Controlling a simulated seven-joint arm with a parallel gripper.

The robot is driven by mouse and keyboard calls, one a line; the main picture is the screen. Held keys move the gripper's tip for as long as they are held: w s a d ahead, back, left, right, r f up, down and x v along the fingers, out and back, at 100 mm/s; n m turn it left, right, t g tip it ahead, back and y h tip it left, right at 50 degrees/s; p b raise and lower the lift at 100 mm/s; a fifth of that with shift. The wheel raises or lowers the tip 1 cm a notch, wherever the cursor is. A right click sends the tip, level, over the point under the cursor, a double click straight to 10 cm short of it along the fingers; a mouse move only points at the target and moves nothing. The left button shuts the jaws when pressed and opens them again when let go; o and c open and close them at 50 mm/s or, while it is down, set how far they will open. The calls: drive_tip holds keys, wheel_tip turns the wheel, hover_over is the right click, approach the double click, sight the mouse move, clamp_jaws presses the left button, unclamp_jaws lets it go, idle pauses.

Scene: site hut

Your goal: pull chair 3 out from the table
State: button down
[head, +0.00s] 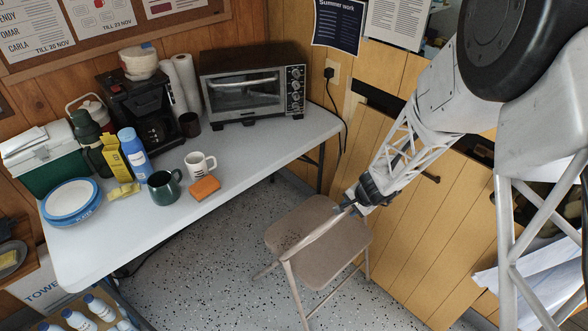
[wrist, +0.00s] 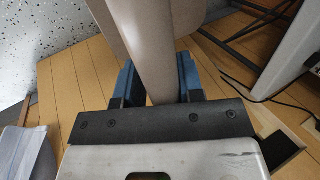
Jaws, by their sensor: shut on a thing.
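A beige folding chair (head: 325,226) stands on the floor to the right of the white table (head: 262,139). No number on it can be read. Speckled floor shows between its seat and the table's front edge. My gripper (head: 350,206) comes down from the upper right and is shut on the chair's backrest at its top edge. In the wrist view, the beige backrest (wrist: 150,55) stands between the two blue-padded fingers of my gripper (wrist: 156,82). The table's underside and the chair's far legs are partly hidden.
The table carries a toaster oven (head: 252,91), a coffee maker (head: 146,112), a green mug (head: 164,187), an orange sponge (head: 204,190) and plates (head: 71,201). Wood-panelled wall (head: 432,238) stands close on the chair's right. Bare speckled floor (head: 215,275) lies left of the chair.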

drive_tip(key=shift+w+f, duration=0.1)
drive_tip(key=shift+f, duration=0.75)
idle(0.5)
drive_tip(key=c, duration=0.7)
unclamp_jaws()
drive_tip(key=shift+o, duration=0.2)
drive_tip(key=shift+s+f, duration=0.25)
drive_tip(key=shift+d+r, duration=0.2)
drive_tip(key=shift+r, duration=0.45)
drive_tip(key=v, duration=0.6)
drive_tip(key=shift+r, duration=0.35)
drive_tip(key=shift+s, duration=0.1)
